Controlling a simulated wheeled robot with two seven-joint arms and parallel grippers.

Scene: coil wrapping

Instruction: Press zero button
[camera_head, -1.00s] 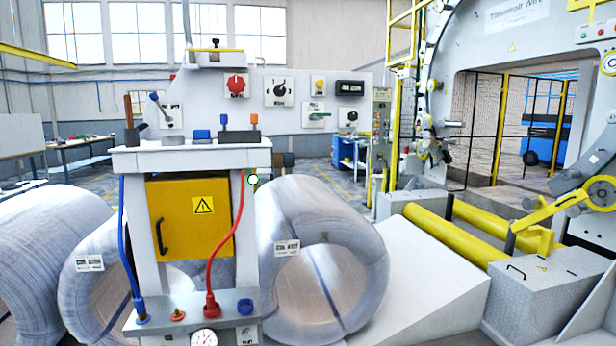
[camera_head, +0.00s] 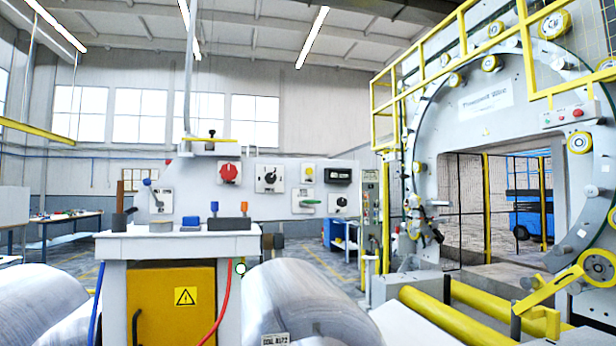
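A grey control panel (camera_head: 285,188) stands upright behind a white stand. It carries a red rotary knob (camera_head: 229,172), a black rotary switch (camera_head: 268,178), a yellow button (camera_head: 307,172), a black display (camera_head: 338,176), a green lever (camera_head: 310,202) and a small black knob (camera_head: 340,202). I cannot read any label saying zero, so I cannot tell which control is the zero button. Another small box (camera_head: 569,115) with red and green buttons is on the ring machine at right. Neither of my grippers is in view.
The white stand (camera_head: 180,243) has blue and orange handles on top and a yellow cabinet (camera_head: 172,305) below. Large wire coils (camera_head: 305,300) lie beside it. The wrapping ring machine (camera_head: 440,130) and yellow rollers (camera_head: 445,312) fill the right. Floor shows behind.

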